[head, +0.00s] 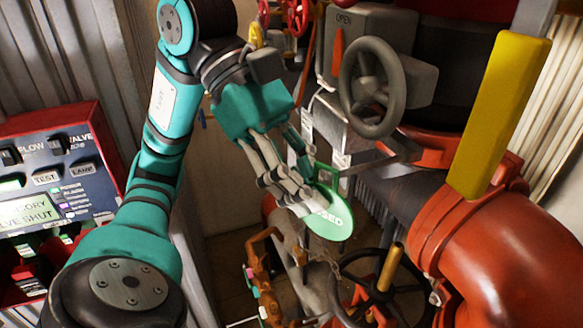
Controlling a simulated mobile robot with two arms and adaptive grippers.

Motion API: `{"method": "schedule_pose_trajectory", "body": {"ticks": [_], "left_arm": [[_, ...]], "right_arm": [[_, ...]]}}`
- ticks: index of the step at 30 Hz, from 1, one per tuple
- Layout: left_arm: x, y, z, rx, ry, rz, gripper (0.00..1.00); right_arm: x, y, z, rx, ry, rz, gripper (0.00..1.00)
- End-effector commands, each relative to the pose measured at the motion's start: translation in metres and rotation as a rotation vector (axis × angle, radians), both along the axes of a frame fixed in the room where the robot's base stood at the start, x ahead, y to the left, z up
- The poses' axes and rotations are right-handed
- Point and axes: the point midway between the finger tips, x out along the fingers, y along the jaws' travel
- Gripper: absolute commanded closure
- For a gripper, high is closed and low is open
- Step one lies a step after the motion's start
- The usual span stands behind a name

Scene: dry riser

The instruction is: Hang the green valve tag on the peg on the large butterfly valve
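The green valve tag (327,218) is a round disc with a narrower top loop and white lettering that ends in "SED". My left gripper (306,195) is shut on it near its upper left edge, and the fingers cover part of the lettering. The tag hangs in the air, tilted, below the large butterfly valve's grey gearbox (366,26), which is marked "OPEN" and carries a grey handwheel (345,75). A grey bracket (385,156) sticks out just above and right of the tag. I cannot tell which part is the peg. My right gripper is out of view.
A red control panel (85,125) stands at the left. Thick orange pipe (500,245) and a yellow post (500,115) crowd the right. A black handwheel (340,290) and a brown fitting (262,262) lie below the tag. Red wheels (298,14) show behind.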

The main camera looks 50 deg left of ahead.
Motion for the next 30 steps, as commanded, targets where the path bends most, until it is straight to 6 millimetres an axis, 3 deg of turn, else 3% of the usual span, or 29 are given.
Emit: {"method": "schedule_pose_trajectory", "body": {"ticks": [14,30], "left_arm": [[0.026,-0.011,0.0,-0.001,0.002,-0.001,1.0],[0.038,-0.016,-0.002,-0.002,-0.001,0.001,1.0]], "right_arm": [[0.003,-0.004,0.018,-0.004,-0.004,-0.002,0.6],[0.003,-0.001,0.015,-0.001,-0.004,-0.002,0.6]]}}
